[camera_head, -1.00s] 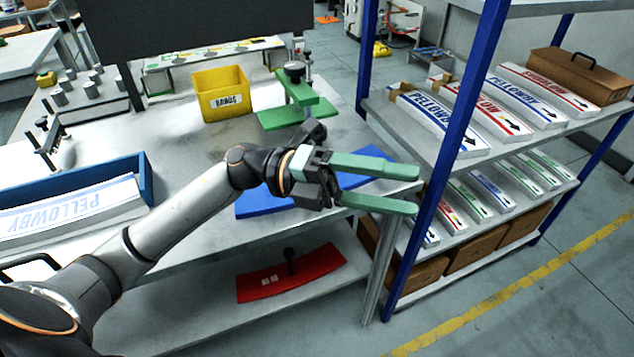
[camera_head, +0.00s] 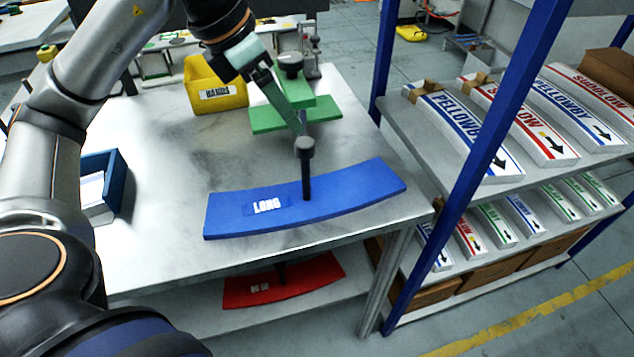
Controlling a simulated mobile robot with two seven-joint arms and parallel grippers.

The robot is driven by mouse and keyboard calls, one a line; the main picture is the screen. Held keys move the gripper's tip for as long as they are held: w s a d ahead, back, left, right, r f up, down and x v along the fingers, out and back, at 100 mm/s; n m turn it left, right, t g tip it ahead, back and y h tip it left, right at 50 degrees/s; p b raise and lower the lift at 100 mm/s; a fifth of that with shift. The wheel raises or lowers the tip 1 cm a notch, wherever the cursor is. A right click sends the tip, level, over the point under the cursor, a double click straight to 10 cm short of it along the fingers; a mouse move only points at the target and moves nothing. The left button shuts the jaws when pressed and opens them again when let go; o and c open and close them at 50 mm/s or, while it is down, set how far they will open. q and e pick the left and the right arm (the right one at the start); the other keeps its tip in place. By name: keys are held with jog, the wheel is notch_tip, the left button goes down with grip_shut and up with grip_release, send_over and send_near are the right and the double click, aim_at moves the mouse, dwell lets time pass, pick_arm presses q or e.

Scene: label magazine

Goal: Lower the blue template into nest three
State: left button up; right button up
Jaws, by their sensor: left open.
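The blue template (camera_head: 345,200) is a curved blue plate with a white "LONG" label and an upright black knobbed handle (camera_head: 305,165). It appears to lie flat on the metal table near its front edge. One finger largely hides the other. No place marked as nest three can be made out. My right gripper is not in view.
A green template (camera_head: 265,121) with a dark knob lies behind, beside a yellow bin (camera_head: 222,102). A blue tray (camera_head: 118,178) is at left. A red template (camera_head: 310,283) lies on the lower shelf. A blue-posted rack (camera_head: 463,180) of labelled strips stands right. The table's middle left is clear.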

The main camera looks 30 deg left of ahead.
aim_at(313, 154)
pick_arm(q)
jog(key=x, duration=0.5)
jog(key=shift+s+d+f, duration=0.15)
jog(key=shift+s+f, duration=0.05)
jog(key=shift+f, duration=0.15)
jog(key=x, duration=0.6)
jog(key=shift+d, duration=0.35)
jog(key=shift+c, duration=0.3)
grip_shut()
jog(key=shift+r, duration=0.1)
